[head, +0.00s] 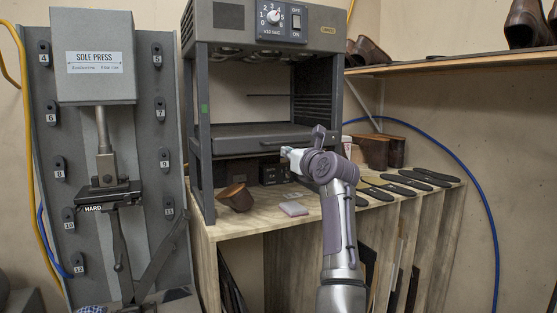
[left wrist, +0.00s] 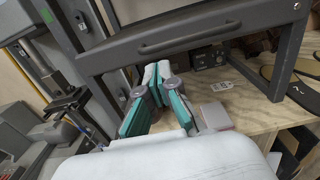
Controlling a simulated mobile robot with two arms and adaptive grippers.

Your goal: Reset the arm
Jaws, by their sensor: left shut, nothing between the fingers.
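My left gripper (head: 287,153) is in front of the grey heater oven (head: 250,134), close to the front of its lower tray. Its white and teal fingers show in the left wrist view (left wrist: 154,78), closed together with nothing between them. The oven's drawer handle (left wrist: 190,37) is just above the fingers in that view. My arm rises from the bottom of the head view and hides part of the bench. My right gripper is in neither view.
The wooden bench (head: 245,222) holds a tilted brown block (head: 236,198), a pale pad (head: 293,209) and several dark soles (head: 410,183). The sole press (head: 95,75) stands at the left. A shelf (head: 450,62) with shoes is at the upper right.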

